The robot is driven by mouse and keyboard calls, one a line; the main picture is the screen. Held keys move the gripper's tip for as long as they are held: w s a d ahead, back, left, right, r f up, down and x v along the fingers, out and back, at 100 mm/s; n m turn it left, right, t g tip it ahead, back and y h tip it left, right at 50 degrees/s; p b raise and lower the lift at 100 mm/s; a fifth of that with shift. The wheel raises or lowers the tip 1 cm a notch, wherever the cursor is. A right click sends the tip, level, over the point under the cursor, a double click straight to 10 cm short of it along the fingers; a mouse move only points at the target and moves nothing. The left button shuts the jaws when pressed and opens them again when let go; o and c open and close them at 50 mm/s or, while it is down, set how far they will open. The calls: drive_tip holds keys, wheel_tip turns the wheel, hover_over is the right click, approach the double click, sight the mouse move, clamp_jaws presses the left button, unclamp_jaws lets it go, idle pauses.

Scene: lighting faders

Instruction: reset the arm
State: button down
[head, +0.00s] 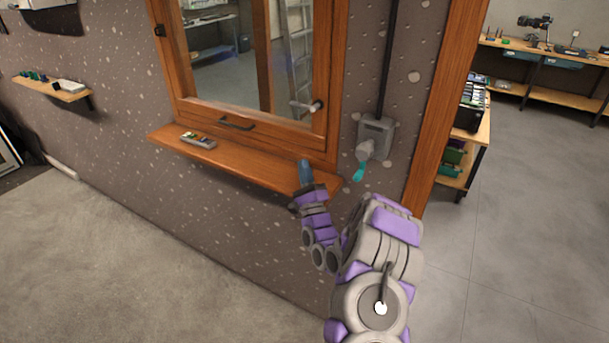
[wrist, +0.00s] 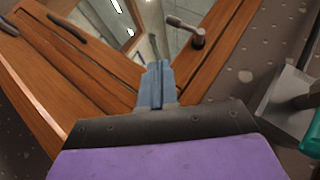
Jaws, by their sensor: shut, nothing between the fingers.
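My gripper (head: 305,172) is at the end of my purple and grey arm, in front of the right end of the wooden window sill. Its blue-grey fingers are together with nothing between them. In the wrist view the gripper (wrist: 157,75) points toward the lower window frame, below the metal handle (wrist: 187,32). I cannot tell whether the fingertips touch the wood. A small fader panel (head: 198,140) lies on the left part of the sill (head: 240,165), well apart from my gripper.
A grey wall box (head: 374,138) with a plug and a teal piece (head: 359,173) is just right of my gripper. The window handle (head: 306,106) sticks out above it. A wooden doorway post (head: 445,110) stands further right. A small shelf (head: 52,90) hangs at left. Floor is open at lower left.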

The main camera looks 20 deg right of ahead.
drive_tip(key=shift+s+a+f, duration=0.1)
drive_tip(key=shift+s+f, duration=0.05)
drive_tip(key=shift+s, duration=0.15)
idle(0.4)
drive_tip(key=w+a+r+n+g+y, duration=0.2)
drive_tip(key=w+a+n+g+y, duration=0.2)
drive_tip(key=a+n+g+y, duration=0.45)
drive_tip(key=s+a+f+n+g+h, duration=0.2)
drive_tip(key=s+a+n+g+h, duration=0.15)
drive_tip(key=s+a+n, duration=0.4)
drive_tip(key=s+n+g+h, duration=0.1)
drive_tip(key=s+n+g, duration=0.4)
drive_tip(key=s, duration=1.8)
drive_tip(key=s+n+g, duration=0.4)
drive_tip(key=s+g, duration=0.6)
drive_tip(key=s, duration=1.4)
drive_tip(key=shift+s+r+n+h, duration=0.15)
drive_tip(key=shift+r+n+h, duration=0.25)
drive_tip(key=shift+r, duration=0.05)
